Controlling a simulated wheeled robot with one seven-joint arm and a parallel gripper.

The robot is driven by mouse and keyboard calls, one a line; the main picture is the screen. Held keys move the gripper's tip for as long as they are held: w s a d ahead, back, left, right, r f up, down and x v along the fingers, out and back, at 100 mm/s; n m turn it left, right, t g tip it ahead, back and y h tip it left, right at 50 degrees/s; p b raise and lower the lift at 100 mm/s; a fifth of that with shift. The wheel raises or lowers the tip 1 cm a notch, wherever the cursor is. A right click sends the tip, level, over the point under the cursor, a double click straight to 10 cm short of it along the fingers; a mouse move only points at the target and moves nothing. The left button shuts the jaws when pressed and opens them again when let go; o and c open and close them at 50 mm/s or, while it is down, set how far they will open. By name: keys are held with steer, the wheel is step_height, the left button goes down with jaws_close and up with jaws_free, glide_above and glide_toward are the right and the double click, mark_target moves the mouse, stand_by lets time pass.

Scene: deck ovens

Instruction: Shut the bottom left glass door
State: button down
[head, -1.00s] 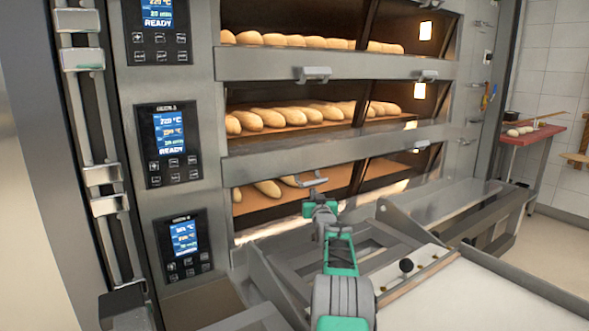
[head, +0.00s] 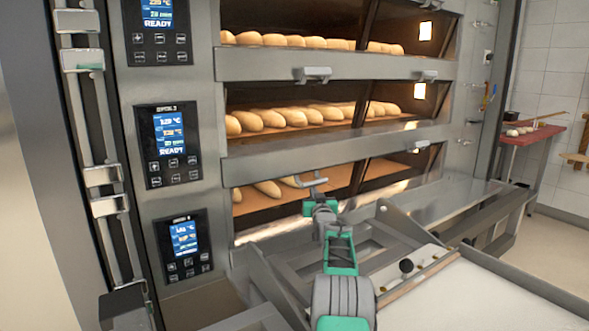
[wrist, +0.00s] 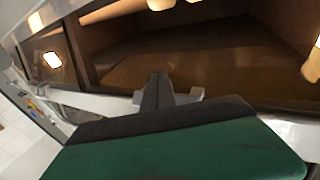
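The bottom left glass door is hard to make out. Its grey handle (head: 311,181) hangs below the metal rail, in front of the lowest deck, lower than the bottom right handle (head: 418,147). Loaves (head: 266,188) show behind it in the bottom deck. My gripper (head: 318,200) is just below this handle, and the two overlap in the head view. In the wrist view my gripper's dark fingers (wrist: 156,92) look closed together, with the handle (wrist: 194,96) showing right beside them. I cannot tell whether they touch. The pane's edges are not clear.
The middle deck (head: 300,117) and top deck hold several loaves. Control panels (head: 184,244) line the left side. A metal loader frame with a pale belt (head: 470,295) stands in front, close to my arm. A red side table (head: 518,138) is at the right.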

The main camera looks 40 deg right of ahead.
mark_target(314, 182)
steer(key=shift+s+r+p, duration=0.15)
steer(key=shift+r+p, duration=0.45)
steer(key=shift+r, duration=2.05)
steer(key=shift+a+f+b, duration=0.15)
steer(key=shift+f+b, duration=0.15)
steer(key=shift+f, duration=0.05)
steer(key=s+a+f+b, duration=0.2)
steer(key=s+a+b, duration=0.1)
steer(key=s+b, duration=0.2)
steer(key=shift+s+a+f+b, duration=0.2)
steer(key=shift+s+b, duration=0.2)
steer(key=shift+b, duration=0.7)
steer(key=shift+s, duration=0.1)
